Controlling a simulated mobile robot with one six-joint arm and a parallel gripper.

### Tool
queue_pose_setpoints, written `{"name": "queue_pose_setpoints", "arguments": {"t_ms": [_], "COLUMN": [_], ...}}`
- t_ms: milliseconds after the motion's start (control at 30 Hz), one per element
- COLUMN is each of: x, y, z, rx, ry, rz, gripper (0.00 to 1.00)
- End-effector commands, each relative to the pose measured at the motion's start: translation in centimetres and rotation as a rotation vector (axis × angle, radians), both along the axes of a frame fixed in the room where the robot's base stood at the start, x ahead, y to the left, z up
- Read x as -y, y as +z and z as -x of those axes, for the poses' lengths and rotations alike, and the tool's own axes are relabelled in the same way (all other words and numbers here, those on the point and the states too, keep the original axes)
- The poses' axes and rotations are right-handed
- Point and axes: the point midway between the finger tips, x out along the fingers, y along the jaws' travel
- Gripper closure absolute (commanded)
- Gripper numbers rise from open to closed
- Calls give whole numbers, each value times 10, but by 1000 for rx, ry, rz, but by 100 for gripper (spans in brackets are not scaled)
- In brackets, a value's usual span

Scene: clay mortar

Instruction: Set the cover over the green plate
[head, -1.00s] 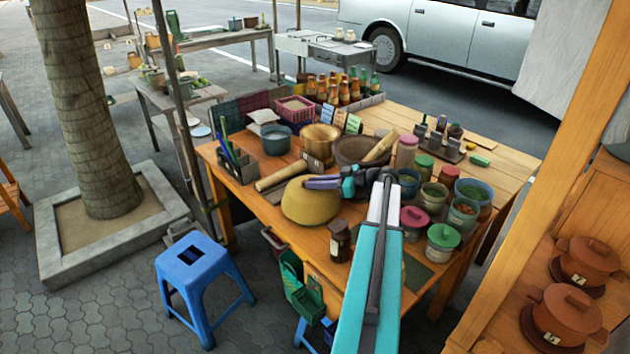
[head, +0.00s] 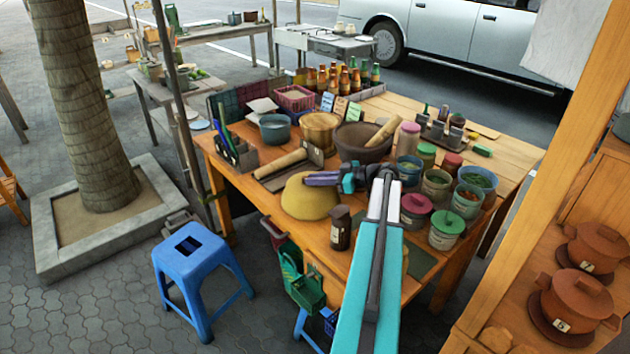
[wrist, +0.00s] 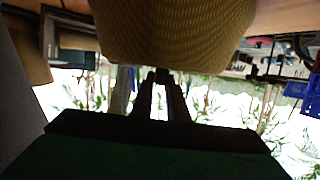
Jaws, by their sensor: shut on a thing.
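The cover, a yellow woven dome (head: 306,200), is at the front left of the wooden table in the head view. It fills the top middle of the wrist view (wrist: 175,30). My gripper (head: 318,179) is at the dome's upper right in the head view, shut on the cover. In the wrist view, the dark fingers (wrist: 158,82) meet the dome's edge. I cannot tell whether the dome touches the table. I cannot make out the green plate; the dome and my arm hide part of the tabletop.
A dark brown jar (head: 340,228) stands close to the dome's front right. A rolling pin (head: 280,163) and a mortar (head: 350,140) lie behind it. Several lidded jars (head: 447,230) crowd the right. A blue stool (head: 198,250) stands on the floor at left.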

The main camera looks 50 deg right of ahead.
Motion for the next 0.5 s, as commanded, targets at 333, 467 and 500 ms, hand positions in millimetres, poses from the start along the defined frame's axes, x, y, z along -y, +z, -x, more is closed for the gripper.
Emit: {"name": "queue_pose_setpoints", "arguments": {"t_ms": [333, 467, 500], "x": [0, 0, 0], "y": [1, 1, 0], "z": [0, 0, 0], "rx": [1, 1, 0], "ry": [0, 0, 0], "rz": [0, 0, 0], "gripper": [81, 64, 64]}}
